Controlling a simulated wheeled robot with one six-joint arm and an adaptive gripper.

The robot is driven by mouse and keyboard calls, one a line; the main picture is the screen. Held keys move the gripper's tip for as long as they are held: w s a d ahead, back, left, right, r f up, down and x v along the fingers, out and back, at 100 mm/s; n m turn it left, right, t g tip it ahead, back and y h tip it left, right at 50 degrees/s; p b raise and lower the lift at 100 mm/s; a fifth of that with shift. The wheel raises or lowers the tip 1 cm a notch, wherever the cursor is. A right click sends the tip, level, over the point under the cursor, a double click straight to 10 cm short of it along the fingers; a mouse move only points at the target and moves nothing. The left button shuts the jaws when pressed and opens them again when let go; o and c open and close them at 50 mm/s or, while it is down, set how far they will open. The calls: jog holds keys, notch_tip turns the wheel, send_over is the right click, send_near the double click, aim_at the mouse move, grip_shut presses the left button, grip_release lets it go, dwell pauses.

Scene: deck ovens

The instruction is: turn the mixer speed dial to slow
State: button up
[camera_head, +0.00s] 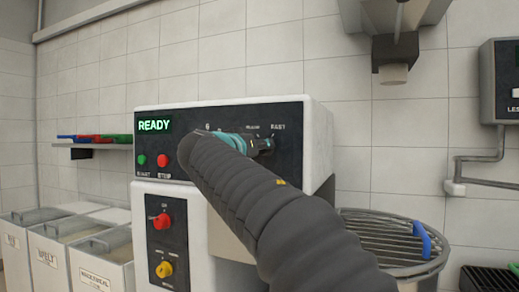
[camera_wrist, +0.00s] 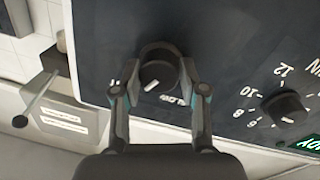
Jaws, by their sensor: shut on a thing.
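The mixer speed dial is a round dark knob (camera_wrist: 159,76) with a white pointer mark, seen in the wrist view on the black control panel (camera_wrist: 225,45). The mark points toward the lower left of that view. My gripper (camera_wrist: 158,71) is shut on the knob, with one finger on each side. A white label beside the knob is partly hidden by a finger. In the head view my gripper (camera_head: 259,145) is at the right part of the panel (camera_head: 290,112), below the labels for medium and fast. My arm hides the panel's middle there.
A timer dial (camera_wrist: 284,107) with numbers sits beside the speed dial. The panel also has a green READY display (camera_head: 154,125), a green start button (camera_head: 141,160) and a red stop button (camera_head: 162,160). A bowl with a wire guard (camera_head: 385,235) stands at right.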

jog(key=n, duration=0.6)
jog(key=n+t, duration=0.1)
jog(key=n, duration=0.5)
jog(key=shift+f+n+y+p, duration=0.1)
jog(key=shift+n+y+p, duration=0.2)
jog(key=shift+p, duration=0.05)
dwell(0.4)
jog(key=o, duration=1.1)
jog(key=shift+o, duration=0.2)
jog(key=r+v, duration=0.1)
jog(key=v, duration=1.1)
jog(key=shift+f, duration=0.5)
jog(key=shift+a, duration=0.1)
